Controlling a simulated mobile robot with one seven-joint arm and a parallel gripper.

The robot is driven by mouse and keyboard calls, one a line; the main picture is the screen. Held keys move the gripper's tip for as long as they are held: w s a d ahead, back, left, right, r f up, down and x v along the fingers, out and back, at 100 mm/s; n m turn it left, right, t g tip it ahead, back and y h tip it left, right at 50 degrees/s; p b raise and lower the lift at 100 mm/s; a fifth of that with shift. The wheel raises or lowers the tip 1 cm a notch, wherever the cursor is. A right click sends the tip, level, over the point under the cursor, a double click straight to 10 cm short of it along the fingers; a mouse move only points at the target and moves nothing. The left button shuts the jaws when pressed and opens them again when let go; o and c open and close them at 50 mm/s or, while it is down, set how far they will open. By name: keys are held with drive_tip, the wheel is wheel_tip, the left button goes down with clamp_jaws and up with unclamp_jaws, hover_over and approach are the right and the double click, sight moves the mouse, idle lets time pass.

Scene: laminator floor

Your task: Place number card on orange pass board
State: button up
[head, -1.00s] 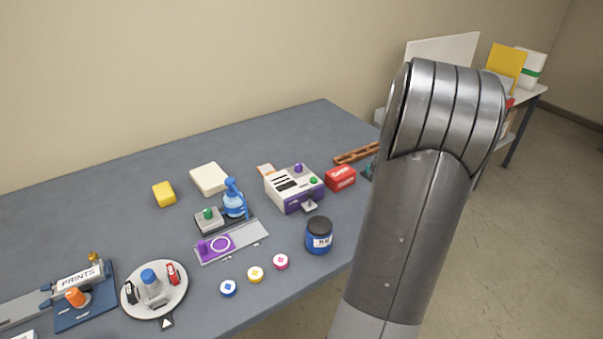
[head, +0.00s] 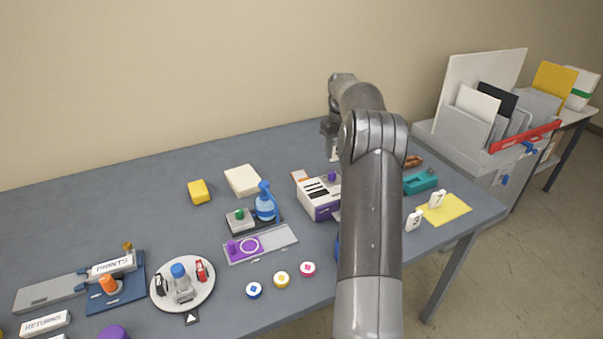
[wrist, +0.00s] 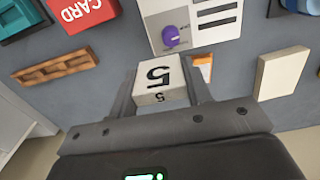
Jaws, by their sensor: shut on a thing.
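My gripper (wrist: 160,93) is shut on a white number card (wrist: 159,80), a block marked with a black 5. In the head view my gripper (head: 331,138) is above the back of the table, with the white card (head: 334,155) below it, partly hidden by my arm. The orange pass board appears to be the small orange-edged piece (head: 300,176) behind the white and purple machine; it also shows in the wrist view (wrist: 203,66), right of the held card and apart from it. Its full surface is hidden.
The white and purple machine (head: 320,203) stands close by. A cream block (head: 242,180) and yellow block (head: 199,192) lie to the left. A red CARD box (wrist: 84,12) and brown rack (wrist: 56,66) show in the wrist view. The table's back left is clear.

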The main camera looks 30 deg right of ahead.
drive_tip(key=w+a+f, duration=0.2)
drive_tip(key=w, duration=0.1)
drive_tip(key=w+a+f, duration=0.2)
drive_tip(key=w+a, duration=0.1)
drive_tip(key=w+a+f, duration=0.2)
drive_tip(key=f, duration=0.1)
drive_tip(key=shift+w+a, duration=0.2)
drive_tip(key=shift+w, duration=0.2)
drive_tip(key=shift+f, duration=1.95)
drive_tip(key=shift+f, duration=0.1)
drive_tip(key=o, duration=1)
